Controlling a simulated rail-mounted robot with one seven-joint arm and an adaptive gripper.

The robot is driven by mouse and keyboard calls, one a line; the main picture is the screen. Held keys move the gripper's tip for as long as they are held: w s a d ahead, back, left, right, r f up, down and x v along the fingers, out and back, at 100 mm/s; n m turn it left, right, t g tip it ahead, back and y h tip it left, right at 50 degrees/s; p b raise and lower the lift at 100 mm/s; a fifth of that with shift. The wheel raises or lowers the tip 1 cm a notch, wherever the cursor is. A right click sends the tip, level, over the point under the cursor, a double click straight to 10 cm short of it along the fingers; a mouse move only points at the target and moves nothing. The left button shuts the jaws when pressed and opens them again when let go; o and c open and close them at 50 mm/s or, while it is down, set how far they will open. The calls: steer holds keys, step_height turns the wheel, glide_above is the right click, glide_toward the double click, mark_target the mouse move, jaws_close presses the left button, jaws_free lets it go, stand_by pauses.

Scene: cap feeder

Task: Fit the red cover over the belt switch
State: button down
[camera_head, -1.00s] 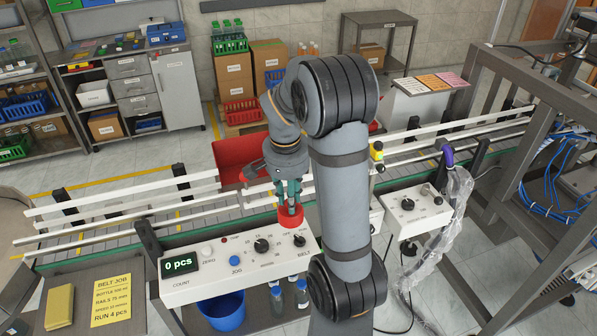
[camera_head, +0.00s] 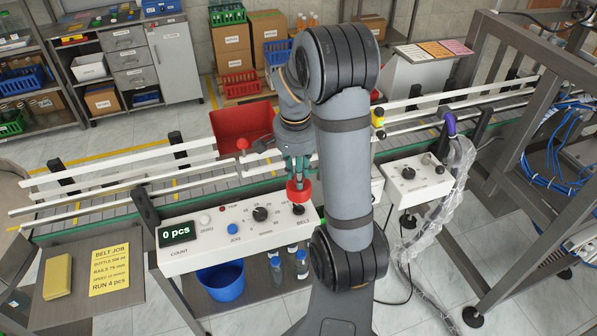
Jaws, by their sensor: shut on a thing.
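My gripper (camera_head: 298,172) points down and is shut on the red cover (camera_head: 299,191), a round red ring-like piece. It holds the cover just above the right end of the white control box (camera_head: 180,259). The belt switch (camera_head: 298,210) is the black knob over the BELT label, directly below the cover in the picture. Its top is close to the cover's lower edge, and I cannot tell whether they touch. Another black knob (camera_head: 260,214) sits to its left.
The conveyor (camera_head: 100,213) with white rails runs behind the box. A second white box (camera_head: 418,184) is to the right. A blue bucket (camera_head: 222,281) and several bottles are below. A yellow sponge-like block (camera_head: 57,282) lies at left.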

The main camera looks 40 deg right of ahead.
steer(key=shift+f+b, duration=3.1)
steer(key=shift+f, duration=0.4)
steer(key=shift+f+b, duration=0.3)
steer(key=shift+b, duration=0.15)
steer(key=c, duration=1.4)
jaws_free()
steer(key=shift+c, duration=0.2)
steer(key=r, duration=0.8)
steer(key=a+r, duration=0.1)
steer(key=r, duration=0.3)
steer(key=shift+s, duration=0.35)
